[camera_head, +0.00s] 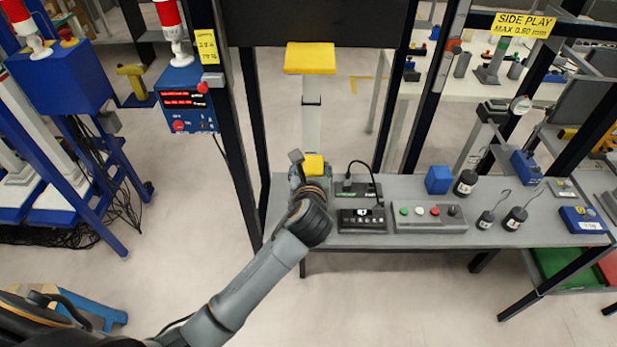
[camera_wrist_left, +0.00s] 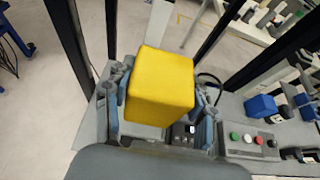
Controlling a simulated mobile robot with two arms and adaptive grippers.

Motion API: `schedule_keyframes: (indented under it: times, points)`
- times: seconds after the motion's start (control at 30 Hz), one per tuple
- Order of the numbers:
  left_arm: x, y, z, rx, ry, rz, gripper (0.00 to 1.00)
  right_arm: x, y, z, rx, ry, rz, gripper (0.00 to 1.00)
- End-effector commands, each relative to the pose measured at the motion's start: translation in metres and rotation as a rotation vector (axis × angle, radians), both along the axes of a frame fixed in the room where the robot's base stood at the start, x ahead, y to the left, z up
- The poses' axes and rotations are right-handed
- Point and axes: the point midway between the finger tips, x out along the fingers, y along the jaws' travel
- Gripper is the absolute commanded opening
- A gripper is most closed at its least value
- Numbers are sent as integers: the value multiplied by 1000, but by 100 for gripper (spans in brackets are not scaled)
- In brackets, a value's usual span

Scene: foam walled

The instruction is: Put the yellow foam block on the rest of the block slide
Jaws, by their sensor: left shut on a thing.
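The yellow foam block (camera_head: 313,165) is held over the back left of the grey bench. My left gripper (camera_head: 311,172) is shut on it, and the arm hides part of the block in the head view. In the left wrist view the yellow foam block (camera_wrist_left: 160,85) sits between the two fingers of my left gripper (camera_wrist_left: 163,108), with its top face and near side showing. Behind it in the head view, a yellow pad (camera_head: 310,58) tops a pale upright post (camera_head: 311,125); I cannot tell for sure whether this is the block slide's rest. My right gripper is not in view.
The grey bench (camera_head: 370,222) carries a black device (camera_head: 361,220), a button box (camera_head: 430,217), a blue cube (camera_head: 439,180) and black hooked weights (camera_head: 515,219). Dark frame posts (camera_head: 250,110) stand on both sides. A blue display box (camera_head: 187,100) is at the left.

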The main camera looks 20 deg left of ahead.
Motion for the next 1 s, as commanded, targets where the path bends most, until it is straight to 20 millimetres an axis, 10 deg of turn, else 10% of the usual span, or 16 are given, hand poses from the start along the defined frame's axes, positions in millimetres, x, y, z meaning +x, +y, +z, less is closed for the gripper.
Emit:
schedule_keyframes:
  times: [0.67,0.7,0.8,1.0]
  points:
    - [5,6,-42,1,1,1,24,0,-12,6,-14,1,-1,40]
    - [5,6,-43,1,2,1,58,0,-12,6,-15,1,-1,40]
    - [5,6,-43,0,2,1,78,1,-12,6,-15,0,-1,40]
    - [5,6,-42,0,1,1,78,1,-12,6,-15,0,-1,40]
